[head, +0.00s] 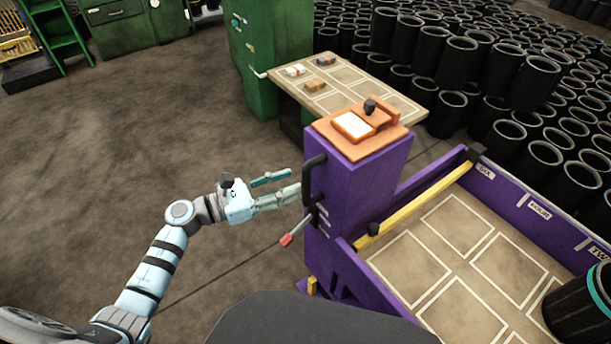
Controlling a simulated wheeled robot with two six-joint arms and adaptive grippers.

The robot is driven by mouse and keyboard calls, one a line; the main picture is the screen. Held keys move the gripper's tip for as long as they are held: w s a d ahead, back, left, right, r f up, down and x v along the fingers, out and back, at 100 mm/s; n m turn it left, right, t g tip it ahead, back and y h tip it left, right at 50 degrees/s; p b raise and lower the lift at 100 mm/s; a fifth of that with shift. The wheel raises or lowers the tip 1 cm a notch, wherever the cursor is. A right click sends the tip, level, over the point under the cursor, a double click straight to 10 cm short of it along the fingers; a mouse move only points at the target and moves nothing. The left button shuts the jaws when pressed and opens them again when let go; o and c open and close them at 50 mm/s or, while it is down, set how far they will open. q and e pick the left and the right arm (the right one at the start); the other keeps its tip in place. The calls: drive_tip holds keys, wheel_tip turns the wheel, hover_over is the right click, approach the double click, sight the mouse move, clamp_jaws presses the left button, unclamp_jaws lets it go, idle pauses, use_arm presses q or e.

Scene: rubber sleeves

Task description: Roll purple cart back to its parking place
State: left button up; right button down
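The purple cart (360,193) stands at the right. Its tall post carries a black handle (314,178) on the left side and an orange block with a white label (352,125) on top. Its bed (433,296) is marked with white rectangles. A lever with a red tip (287,239) sticks out low on the post. My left gripper (283,188) is open, with its fingers apart and pointing at the handle; the lower finger's tip is beside or at the handle, and I cannot tell whether it touches. My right gripper is not in view.
A yellow bar (415,203) crosses the cart bed. A black sleeve with a teal rim (584,305) is at the lower right. A board table (393,97) and green cabinet (265,62) stand behind. Many black sleeves (470,60) fill the upper right. The floor (120,150) at left is clear.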

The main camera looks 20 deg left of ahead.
sight(306, 178)
use_arm(q)
drive_tip(key=x, duration=0.5)
drive_tip(key=shift+w+d+f, duration=0.1)
drive_tip(key=shift+w+d, duration=0.05)
drive_tip(key=shift+d, duration=0.05)
drive_tip(key=shift+c, duration=0.3)
clamp_jaws()
